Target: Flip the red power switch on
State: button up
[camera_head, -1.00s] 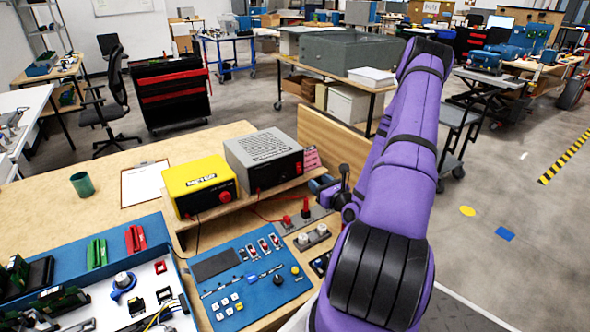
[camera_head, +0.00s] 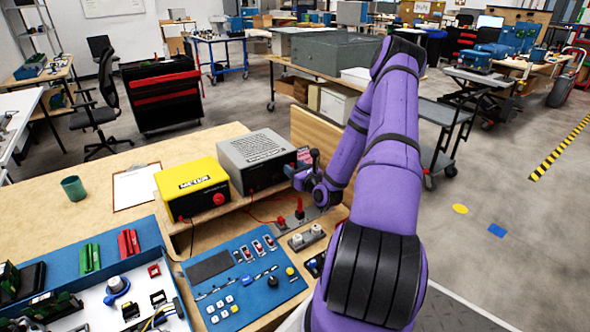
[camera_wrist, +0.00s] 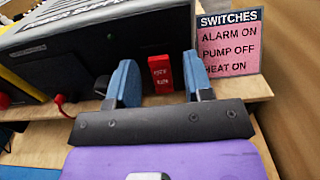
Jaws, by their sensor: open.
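The red power switch (camera_wrist: 160,74) is on the dark front face of the grey box, seen in the wrist view between my two fingers. My gripper (camera_wrist: 158,82) is open, with one blue finger on each side of the switch. I cannot tell whether the fingertips touch the box face. In the head view the grey power box (camera_head: 256,160) stands on the wooden shelf, and my gripper (camera_head: 297,178) is at its right front corner. The switch is hidden there behind the gripper.
A pink switches card (camera_wrist: 228,48) stands right of the box. The yellow meter box (camera_head: 191,187) stands to the left. A blue control panel (camera_head: 240,280) and red plugs with a wire lie below the shelf. A wooden side panel (camera_head: 322,140) rises behind.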

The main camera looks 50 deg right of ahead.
grip_shut()
jog(key=shift+s+f+t, duration=0.1)
jog(key=shift+f+t, duration=0.2)
jog(key=shift+t, duration=0.8)
jog(key=shift+f+t+h, duration=0.15)
jog(key=shift+t+h, duration=0.25)
jog(key=shift+t, duration=1.2)
grip_release()
